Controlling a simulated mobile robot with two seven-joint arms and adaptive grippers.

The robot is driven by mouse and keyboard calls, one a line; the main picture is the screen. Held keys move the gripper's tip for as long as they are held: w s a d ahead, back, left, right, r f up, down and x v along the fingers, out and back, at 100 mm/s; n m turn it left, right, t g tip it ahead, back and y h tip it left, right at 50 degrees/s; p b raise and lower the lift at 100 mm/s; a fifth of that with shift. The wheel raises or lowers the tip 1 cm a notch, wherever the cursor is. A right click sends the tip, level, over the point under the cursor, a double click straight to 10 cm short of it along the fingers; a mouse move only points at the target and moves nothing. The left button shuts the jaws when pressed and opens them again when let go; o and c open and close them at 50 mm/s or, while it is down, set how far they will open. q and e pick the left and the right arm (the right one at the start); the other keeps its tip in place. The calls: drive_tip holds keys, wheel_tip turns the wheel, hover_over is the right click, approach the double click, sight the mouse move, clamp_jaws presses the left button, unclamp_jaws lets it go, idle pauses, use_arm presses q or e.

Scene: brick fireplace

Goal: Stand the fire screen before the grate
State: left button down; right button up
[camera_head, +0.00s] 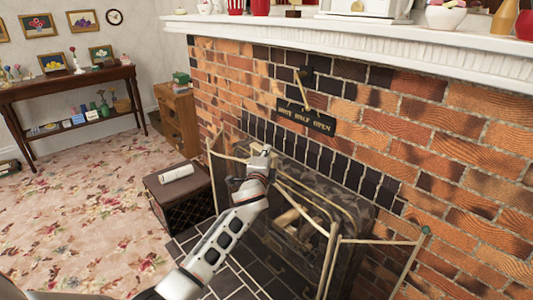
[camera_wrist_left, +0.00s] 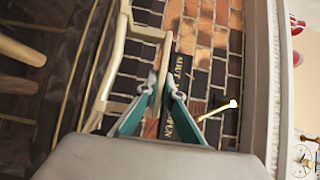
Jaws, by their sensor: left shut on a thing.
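The fire screen (camera_head: 329,262) has pale cream bars, dark see-through mesh and folding side panels. It stands in front of the fireplace opening, with its wings spread left and right. Logs (camera_head: 289,219) show behind its mesh; the grate itself is mostly hidden. My left gripper (camera_head: 265,151) is at the top of the screen, toward its left side. In the left wrist view, the teal-padded fingers of the gripper (camera_wrist_left: 163,90) are shut on a cream part of the screen (camera_wrist_left: 117,52). Whether the screen's feet touch the hearth is hidden. My right gripper is in neither view.
A dark box (camera_head: 180,192) with a white roll on top stands left of the screen. The white mantel (camera_head: 400,38) carries ornaments. The flowered carpet (camera_head: 80,220) is open at left.

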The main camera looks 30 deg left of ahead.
use_arm(q)
drive_tip(key=shift+r, duration=0.6)
drive_tip(key=c, duration=2.1)
unclamp_jaws()
drive_tip(key=shift+c, duration=0.2)
drive_tip(key=o, duration=0.3)
drive_tip(key=shift+s+f, duration=0.1)
drive_tip(key=shift+f, duration=0.6)
drive_tip(key=shift+r, duration=0.15)
